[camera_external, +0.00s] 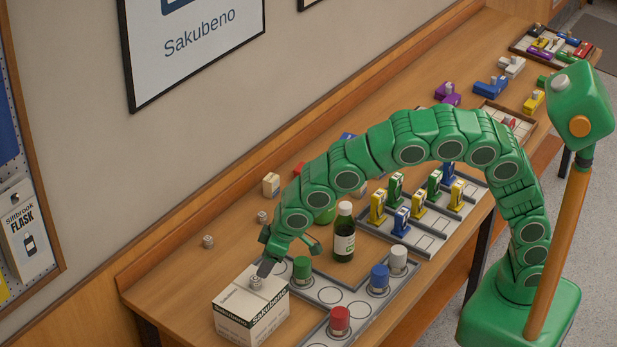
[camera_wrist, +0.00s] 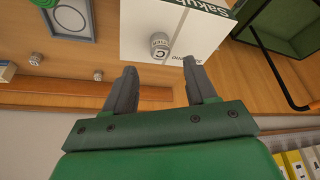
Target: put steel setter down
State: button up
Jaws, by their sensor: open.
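The steel setter (camera_external: 256,283) is a small grey metal cylinder. It stands upright on top of a white box (camera_external: 238,327) labelled Sakubeno, at the front left of the bench. In the wrist view the setter (camera_wrist: 160,45) shows a letter C on its side and stands on the box (camera_wrist: 132,32). My gripper (camera_external: 268,265) is just above and beside the setter. In the wrist view my gripper (camera_wrist: 159,66) is open, its two grey fingers apart and empty, with the setter just beyond the tips and between their lines.
A grey tray (camera_external: 330,268) with round places holds green, blue, white and red cylinders right of the box. A dark bottle (camera_external: 344,235) stands behind it. Small metal pieces (camera_external: 208,241) stand left on the bench. Bare wood lies around them.

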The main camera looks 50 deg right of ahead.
jog(key=v, duration=0.5)
jog(key=shift+o, duration=0.4)
